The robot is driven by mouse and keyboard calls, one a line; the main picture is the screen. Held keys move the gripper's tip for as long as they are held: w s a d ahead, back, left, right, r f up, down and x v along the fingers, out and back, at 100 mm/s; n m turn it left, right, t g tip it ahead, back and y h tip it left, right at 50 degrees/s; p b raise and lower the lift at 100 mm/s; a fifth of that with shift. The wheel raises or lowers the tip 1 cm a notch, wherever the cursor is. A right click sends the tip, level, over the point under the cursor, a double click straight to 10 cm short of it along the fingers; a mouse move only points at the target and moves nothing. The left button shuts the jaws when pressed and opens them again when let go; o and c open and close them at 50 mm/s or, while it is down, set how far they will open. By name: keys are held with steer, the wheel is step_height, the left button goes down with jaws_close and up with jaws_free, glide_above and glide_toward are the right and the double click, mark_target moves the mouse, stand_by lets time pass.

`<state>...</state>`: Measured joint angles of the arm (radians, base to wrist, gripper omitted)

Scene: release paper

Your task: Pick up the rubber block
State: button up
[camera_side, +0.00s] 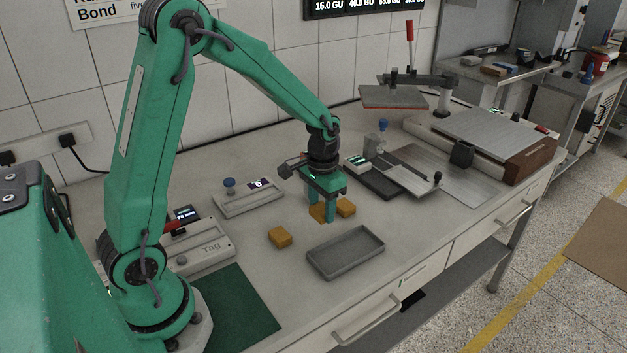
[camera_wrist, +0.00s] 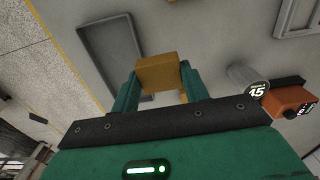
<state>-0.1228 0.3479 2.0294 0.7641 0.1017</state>
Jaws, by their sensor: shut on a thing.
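My gripper (camera_side: 321,214) points down at the bench and is shut on an amber rubber block (camera_side: 317,212). In the wrist view, the block (camera_wrist: 158,75) sits between the two green fingers (camera_wrist: 158,88). Whether its underside touches the bench is unclear. A second amber block (camera_side: 346,207) lies just right of the fingers in the side view. A third amber block (camera_side: 280,236) lies apart on the bench, left of the grey tray.
The empty grey tray (camera_side: 346,253) lies in front of the gripper, near the bench edge; it also shows in the wrist view (camera_wrist: 113,48). Small instruments (camera_side: 250,197) stand behind to the left. A dark tray and metal plate (camera_side: 405,180) lie to the right.

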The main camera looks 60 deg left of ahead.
steer(key=s+d+r, duration=0.2)
steer(key=d+r, duration=0.2)
steer(key=d, duration=0.2)
steer(key=shift+d, duration=0.1)
stand_by(0.5)
steer(key=s+d, duration=0.3)
steer(key=d, duration=0.8)
steer(key=shift+r, duration=0.3)
steer(key=shift+a, duration=0.1)
glide_above(346, 253)
step_height(346, 253, down, 7)
steer(key=shift+f, duration=2)
steer(key=shift+f, duration=0.1)
